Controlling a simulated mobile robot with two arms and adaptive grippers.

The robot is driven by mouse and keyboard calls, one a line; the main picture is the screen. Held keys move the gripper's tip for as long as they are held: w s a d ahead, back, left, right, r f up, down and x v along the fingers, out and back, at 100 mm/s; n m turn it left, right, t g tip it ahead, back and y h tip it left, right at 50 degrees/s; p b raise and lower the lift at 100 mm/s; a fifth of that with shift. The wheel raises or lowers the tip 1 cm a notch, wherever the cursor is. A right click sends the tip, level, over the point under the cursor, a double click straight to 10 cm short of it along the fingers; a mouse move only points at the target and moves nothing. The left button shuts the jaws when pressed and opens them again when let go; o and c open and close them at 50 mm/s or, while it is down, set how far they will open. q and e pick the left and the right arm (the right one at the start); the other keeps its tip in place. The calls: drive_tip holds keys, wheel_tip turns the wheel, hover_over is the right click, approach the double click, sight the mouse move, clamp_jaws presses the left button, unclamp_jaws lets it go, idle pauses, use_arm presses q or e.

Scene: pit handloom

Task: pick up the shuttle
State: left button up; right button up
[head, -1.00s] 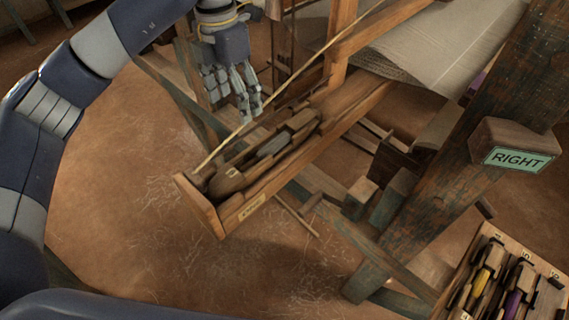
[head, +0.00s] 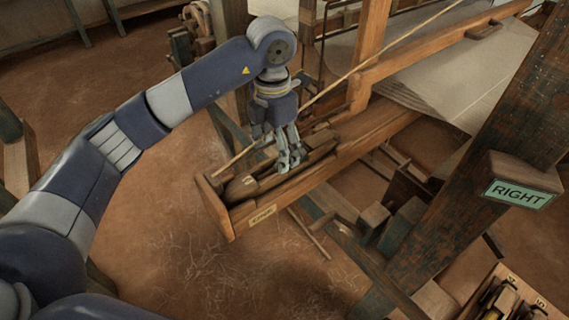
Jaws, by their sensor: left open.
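The shuttle (head: 243,187) is a dark wooden, boat-shaped piece. It lies in the open wooden box at the near end of the loom's beam (head: 228,222). My left gripper (head: 288,163) points down over the shuttle's middle, with its fingers at or just above it. The gripper is open and hides part of the shuttle. I cannot tell whether the fingers touch it. My right gripper is not in view.
A thin pole (head: 340,80) slants just beside my left gripper. A post carries a block labelled RIGHT (head: 521,195). A rack of shuttles (head: 510,300) stands at the bottom right.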

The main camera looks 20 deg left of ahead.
sight(275, 167)
use_arm(q)
wheel_tip(275, 167, down, 3)
drive_tip(key=shift+f+p, duration=0.15)
drive_tip(key=shift+p, duration=0.75)
drive_tip(key=shift+f, duration=0.6)
drive_tip(key=c, duration=1.2)
drive_tip(key=shift+c, duration=0.6)
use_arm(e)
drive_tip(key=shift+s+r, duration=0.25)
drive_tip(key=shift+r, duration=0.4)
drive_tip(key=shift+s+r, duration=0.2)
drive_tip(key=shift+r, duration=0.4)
